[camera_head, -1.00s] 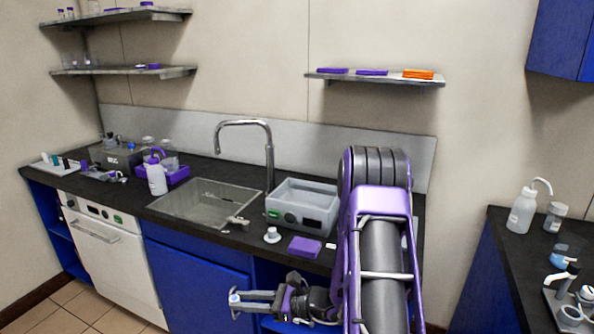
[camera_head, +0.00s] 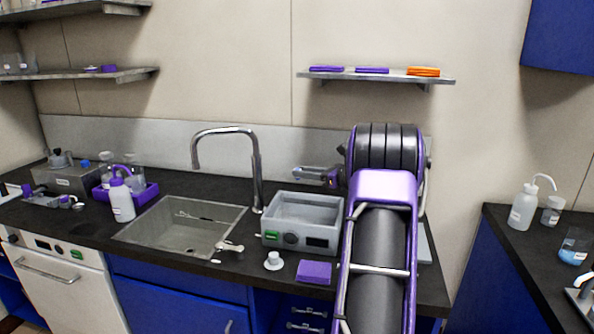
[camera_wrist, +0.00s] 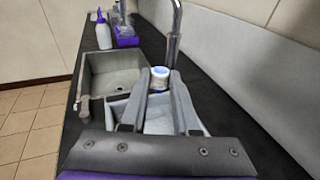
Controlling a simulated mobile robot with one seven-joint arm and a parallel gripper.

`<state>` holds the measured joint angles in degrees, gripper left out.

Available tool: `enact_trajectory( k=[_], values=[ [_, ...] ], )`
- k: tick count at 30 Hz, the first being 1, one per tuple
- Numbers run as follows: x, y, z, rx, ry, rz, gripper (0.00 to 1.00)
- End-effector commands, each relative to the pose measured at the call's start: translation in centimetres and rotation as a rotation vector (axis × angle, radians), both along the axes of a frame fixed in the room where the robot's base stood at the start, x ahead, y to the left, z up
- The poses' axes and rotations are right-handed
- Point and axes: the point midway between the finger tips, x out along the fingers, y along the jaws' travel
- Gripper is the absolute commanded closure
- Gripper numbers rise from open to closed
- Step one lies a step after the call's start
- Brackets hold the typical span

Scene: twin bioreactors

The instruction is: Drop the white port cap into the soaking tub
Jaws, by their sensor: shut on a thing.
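My gripper (camera_head: 310,173) is raised above the back of the grey soaking tub (camera_head: 287,239) in the head view, with its fingers pointing left. In the wrist view the two fingers (camera_wrist: 158,82) are shut on the white port cap (camera_wrist: 160,72), which shows a blue band. The cap is too small to make out clearly in the head view. In the wrist view part of the tub (camera_wrist: 158,122) shows below and between the fingers.
The sink (camera_head: 165,235) and its tall faucet (camera_head: 257,175) are left of the tub. A small white fitting (camera_head: 273,262) and a purple block (camera_head: 314,271) lie in front of the tub. A white bottle (camera_head: 121,200) stands left of the sink. A shelf (camera_head: 375,77) hangs above.

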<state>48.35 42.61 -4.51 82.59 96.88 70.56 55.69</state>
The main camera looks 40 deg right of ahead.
Motion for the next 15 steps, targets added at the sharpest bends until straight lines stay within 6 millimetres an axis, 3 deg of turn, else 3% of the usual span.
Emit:
enact_trajectory(
  k=[5,15],
  values=[
    [-0.1,-0.5,-0.3,0.001,0.001,-0.009,1.00],
    [0.0,-0.4,-4.2,0.002,0.002,-0.007,1.00]
  ],
)
